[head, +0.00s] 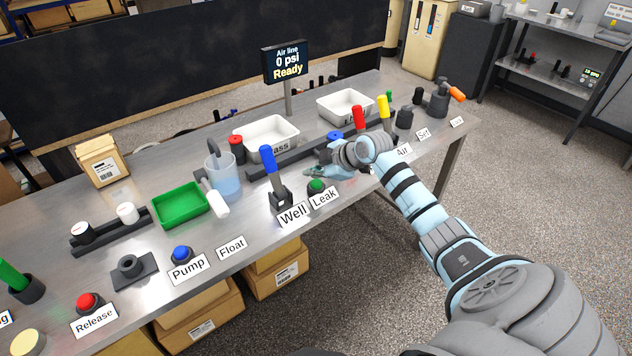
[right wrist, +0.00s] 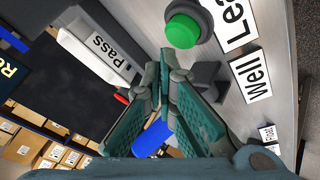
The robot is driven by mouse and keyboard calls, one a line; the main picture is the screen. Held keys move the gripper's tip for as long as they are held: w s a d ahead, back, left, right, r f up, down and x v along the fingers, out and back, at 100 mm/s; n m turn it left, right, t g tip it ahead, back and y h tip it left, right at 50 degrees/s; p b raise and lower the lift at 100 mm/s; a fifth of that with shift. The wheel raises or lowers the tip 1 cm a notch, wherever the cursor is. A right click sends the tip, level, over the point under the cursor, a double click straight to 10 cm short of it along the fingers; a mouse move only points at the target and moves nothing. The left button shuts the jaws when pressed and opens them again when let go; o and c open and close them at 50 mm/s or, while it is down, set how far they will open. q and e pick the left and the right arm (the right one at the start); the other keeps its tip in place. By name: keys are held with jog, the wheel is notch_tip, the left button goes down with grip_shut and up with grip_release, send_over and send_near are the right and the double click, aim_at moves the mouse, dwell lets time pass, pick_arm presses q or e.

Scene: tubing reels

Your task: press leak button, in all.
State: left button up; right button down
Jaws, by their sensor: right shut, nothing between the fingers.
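The green leak button (head: 316,185) sits in a dark round base behind the "Leak" label (head: 324,198) near the table's front edge. It also shows in the right wrist view (right wrist: 183,31), beyond my fingertips. My right gripper (head: 313,170) is shut and empty, just behind and above the button in the head view. In the right wrist view its fingers (right wrist: 165,62) point toward the button's side, and a gap shows between them and the green cap. I cannot tell the exact height. My left gripper is not in view.
A blue-handled lever (head: 268,162) stands left of the button, by the "Well" label. A white bin (head: 265,133) and a dark rail lie behind. Red (head: 358,118) and yellow (head: 383,108) levers stand to the right. A display (head: 286,62) reads "Air line 0 psi Ready".

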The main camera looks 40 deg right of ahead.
aim_at(315, 183)
jog(key=shift+f, duration=0.4)
jog(key=shift+f+b, duration=0.45)
jog(key=shift+f, duration=0.1)
dwell(0.8)
jog(key=shift+r+p, duration=0.95)
jog(key=shift+r, duration=0.05)
jog(key=shift+r, duration=0.1)
notch_tip(315, 183, up, 5)
jog(key=p, duration=0.4)
jog(key=shift+p, duration=0.4)
